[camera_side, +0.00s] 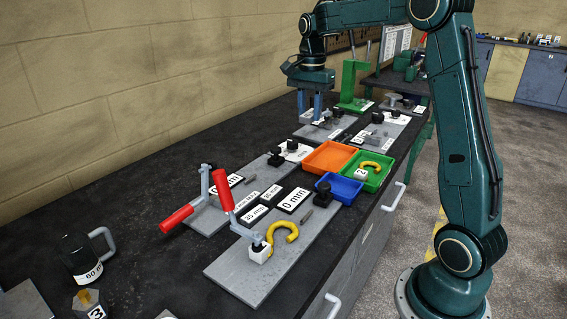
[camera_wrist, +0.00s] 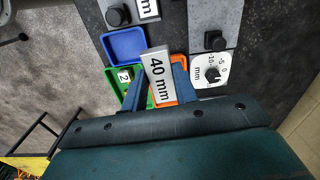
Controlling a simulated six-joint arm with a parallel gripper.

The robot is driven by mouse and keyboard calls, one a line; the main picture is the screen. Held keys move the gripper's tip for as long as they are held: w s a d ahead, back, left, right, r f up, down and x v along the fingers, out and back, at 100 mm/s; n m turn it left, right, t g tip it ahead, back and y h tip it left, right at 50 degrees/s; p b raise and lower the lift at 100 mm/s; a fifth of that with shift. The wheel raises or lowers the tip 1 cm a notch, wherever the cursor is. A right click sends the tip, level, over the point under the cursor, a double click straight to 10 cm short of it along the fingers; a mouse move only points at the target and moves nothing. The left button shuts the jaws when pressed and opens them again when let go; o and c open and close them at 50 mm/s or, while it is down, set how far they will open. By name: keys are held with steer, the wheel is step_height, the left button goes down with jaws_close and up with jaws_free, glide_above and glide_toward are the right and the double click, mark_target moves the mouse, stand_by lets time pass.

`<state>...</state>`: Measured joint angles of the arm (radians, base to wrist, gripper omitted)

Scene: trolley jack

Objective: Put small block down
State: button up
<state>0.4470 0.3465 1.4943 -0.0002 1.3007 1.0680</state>
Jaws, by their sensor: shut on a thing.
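A block labelled 40 mm (camera_wrist: 158,72) is in my gripper (camera_wrist: 160,82), between its two blue fingers in the wrist view. Its white label faces the wrist camera. In the side view my gripper (camera_side: 310,110) points down over the far part of the bench, above the grey plates. The held block is too small and partly hidden there to make out clearly. Whether it touches anything below cannot be told. Other labelled blocks, including one marked 0 mm (camera_side: 293,200) and one marked 35 mm (camera_side: 254,215), lie on the black bench top between the near plates.
Orange (camera_side: 330,157), green (camera_side: 378,180) and blue (camera_side: 340,188) trays stand along the bench edge. The green one holds a yellow hook. Red-handled clamps (camera_side: 177,219) rise from the near plates. A green press (camera_side: 352,85) stands at the back. A dark mug (camera_side: 80,258) is at left.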

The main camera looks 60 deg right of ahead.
steer(key=s+d, duration=0.1)
steer(key=s, duration=0.9)
steer(key=shift+m, duration=0.3)
steer(key=shift+w+d+f, duration=0.1)
steer(key=shift+f, duration=4.85)
steer(key=shift+w+f, duration=0.1)
steer(key=shift+f, duration=4.85)
steer(key=shift+f, duration=0.15)
steer(key=o, duration=1)
step_height(320, 180, up, 12)
steer(key=shift+r, duration=0.2)
